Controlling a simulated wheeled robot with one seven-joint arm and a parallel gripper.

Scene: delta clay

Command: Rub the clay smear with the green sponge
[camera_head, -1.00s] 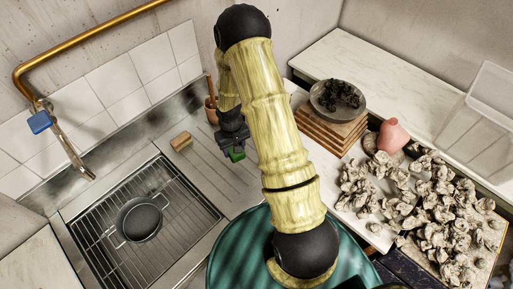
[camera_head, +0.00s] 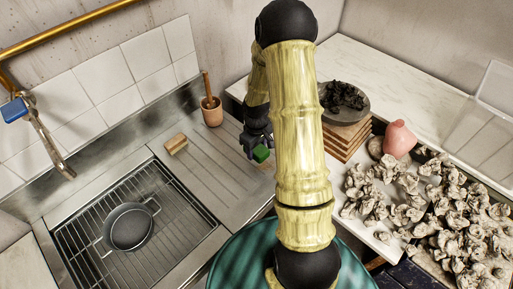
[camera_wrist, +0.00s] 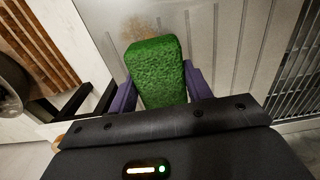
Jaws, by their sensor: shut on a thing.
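The green sponge (camera_wrist: 158,72) is a fuzzy rectangular block held between the purple fingers of my gripper (camera_wrist: 160,90) in the wrist view. In the head view the sponge (camera_head: 261,155) shows just below my gripper (camera_head: 257,142), over the right part of the metal drainboard. The clay smear (camera_wrist: 138,30) is a brown speckled patch on the metal surface, beyond the sponge's far end in the wrist view. I cannot tell whether the sponge touches the surface. I cannot make out the smear in the head view, where my arm covers part of that area.
A clay-coloured pot (camera_head: 212,113) with a wooden handle and a tan block (camera_head: 176,144) stand on the drainboard (camera_head: 215,165). The sink rack (camera_head: 85,220) holds a pan (camera_head: 130,228). Stacked boards (camera_head: 343,137) with a dark bowl (camera_head: 345,100) stand to the right.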

